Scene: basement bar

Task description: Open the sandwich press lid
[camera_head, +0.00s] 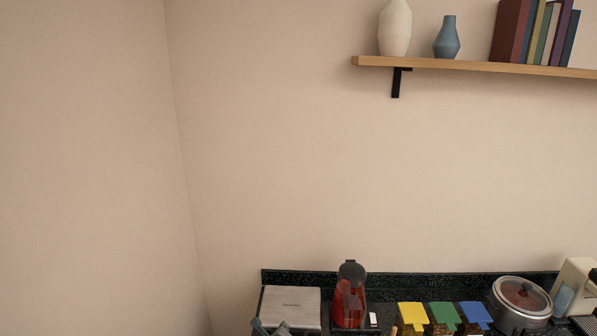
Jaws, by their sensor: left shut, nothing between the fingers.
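The sandwich press (292,304) stands at the left end of the dark counter, at the bottom of the head view. The lower part of the press is cut off by the picture's edge, so I cannot tell whether the lid is raised. My left gripper (270,329) shows only in part at the bottom edge, in front of the press's lower left. It is shut and empty. I cannot tell whether it touches the press. My right gripper is not in view.
A red kettle (350,301) stands close to the right of the press. Yellow (411,313), green (443,314) and blue (475,313) lidded containers and a silver pot (520,302) stand further right. A shelf (470,66) hangs above. The wall between is clear.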

